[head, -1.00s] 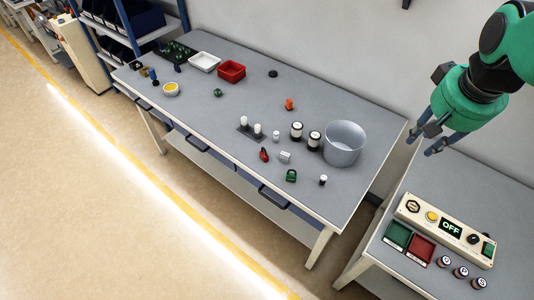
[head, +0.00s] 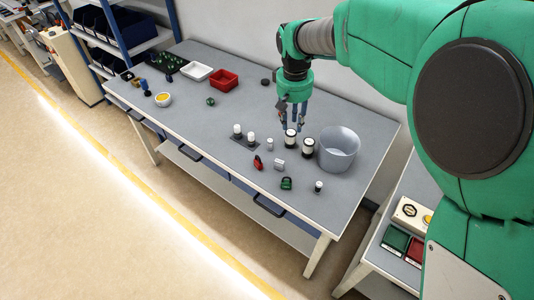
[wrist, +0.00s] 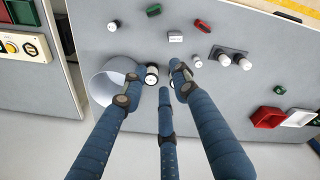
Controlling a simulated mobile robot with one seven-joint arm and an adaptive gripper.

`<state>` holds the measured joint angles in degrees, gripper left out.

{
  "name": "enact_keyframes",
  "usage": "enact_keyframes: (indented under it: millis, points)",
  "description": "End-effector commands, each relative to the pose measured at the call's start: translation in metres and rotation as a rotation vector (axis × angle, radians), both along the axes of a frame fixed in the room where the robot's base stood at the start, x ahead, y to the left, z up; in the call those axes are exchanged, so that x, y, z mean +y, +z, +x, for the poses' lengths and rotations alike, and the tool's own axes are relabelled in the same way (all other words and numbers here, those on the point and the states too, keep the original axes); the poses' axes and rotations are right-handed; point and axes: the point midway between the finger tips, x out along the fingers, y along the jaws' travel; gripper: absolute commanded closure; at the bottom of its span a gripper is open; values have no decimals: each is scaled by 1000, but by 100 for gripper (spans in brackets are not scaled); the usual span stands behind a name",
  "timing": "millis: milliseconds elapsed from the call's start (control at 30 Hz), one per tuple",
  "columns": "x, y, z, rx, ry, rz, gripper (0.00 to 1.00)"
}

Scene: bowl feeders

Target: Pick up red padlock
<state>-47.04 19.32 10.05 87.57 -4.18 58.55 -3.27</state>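The red padlock (head: 258,162) lies on the grey workbench (head: 215,120), near its front edge, left of a small light-grey block (head: 279,165). In the wrist view the red padlock (wrist: 203,26) shows near the top, right of centre, clear of the fingers. My gripper (head: 292,122) points down over the bench, behind and to the right of the padlock. In the wrist view my gripper (wrist: 156,82) has its three fingers spread, with nothing held between them.
Black-and-white cylinders (head: 308,148) stand close by my fingers. A large grey pot (head: 338,150) is to their right. A green padlock (head: 286,183) lies right of the red one. White posts on a dark plate (head: 251,139) stand behind it.

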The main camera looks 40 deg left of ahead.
Motion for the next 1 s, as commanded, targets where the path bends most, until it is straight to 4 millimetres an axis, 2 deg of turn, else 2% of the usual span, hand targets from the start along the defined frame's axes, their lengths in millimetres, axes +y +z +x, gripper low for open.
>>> enact_keyframes:
  millis: [33, 200, 400, 567, 1000]
  points:
    - [20, -16, -6, 8, 26, -12, 71]
    - [73, -57, -25, 23, 96, -39, 71]
    - [109, -87, -42, 33, 146, -59, 71]
    - [118, -95, -46, 35, 159, -65, 71]
    - [118, -100, -46, 37, 159, -65, 71]
